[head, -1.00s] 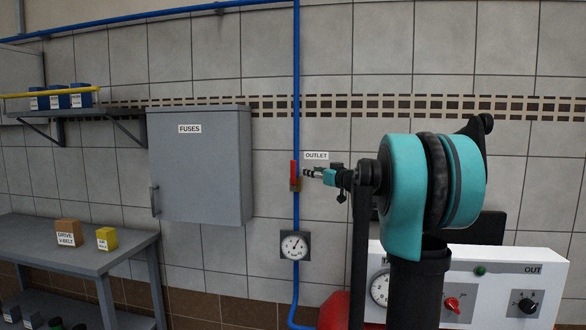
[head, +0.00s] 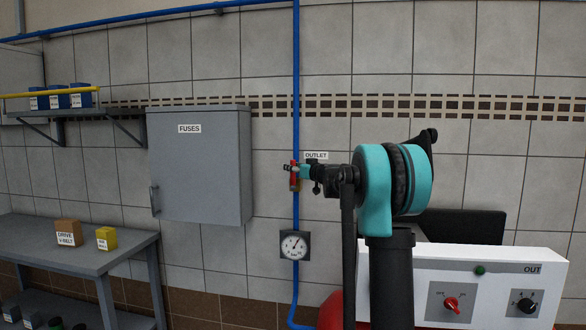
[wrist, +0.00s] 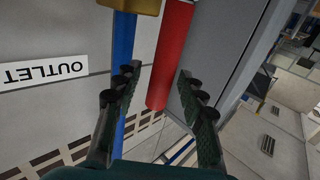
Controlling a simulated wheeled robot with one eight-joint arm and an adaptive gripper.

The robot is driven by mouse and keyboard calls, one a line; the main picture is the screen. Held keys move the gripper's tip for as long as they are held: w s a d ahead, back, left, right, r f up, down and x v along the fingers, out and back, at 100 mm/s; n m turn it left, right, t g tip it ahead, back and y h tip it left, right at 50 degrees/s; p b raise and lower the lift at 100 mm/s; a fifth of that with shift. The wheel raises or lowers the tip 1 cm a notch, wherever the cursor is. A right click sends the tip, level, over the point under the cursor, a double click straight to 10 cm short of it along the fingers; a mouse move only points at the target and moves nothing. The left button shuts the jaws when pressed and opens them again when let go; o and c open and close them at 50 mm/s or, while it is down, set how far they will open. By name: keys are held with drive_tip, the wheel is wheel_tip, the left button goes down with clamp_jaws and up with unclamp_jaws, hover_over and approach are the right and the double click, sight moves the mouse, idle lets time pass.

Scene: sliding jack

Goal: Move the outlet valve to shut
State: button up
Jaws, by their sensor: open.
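The outlet valve is on the vertical blue pipe in the head view, under the OUTLET label (head: 316,155). Its red handle (head: 293,183) lies along the pipe, partly hidden by my gripper (head: 295,168). In the wrist view the red handle (wrist: 171,55) points down the picture from the brass valve body (wrist: 138,5), beside the blue pipe (wrist: 124,38). My gripper (wrist: 157,75) is open, with a finger on either side of the handle. The left finger overlaps the pipe in the picture. I see a gap between handle and right finger; contact cannot be told.
A pressure gauge (head: 294,245) sits on the pipe below the valve. The grey FUSES cabinet (head: 200,170) is on the wall to the left. A white control panel (head: 480,285) with knobs stands at the lower right. A grey bench (head: 80,245) is at left.

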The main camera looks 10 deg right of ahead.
clamp_jaws()
drive_tip(key=shift+d, duration=0.15)
idle(0.4)
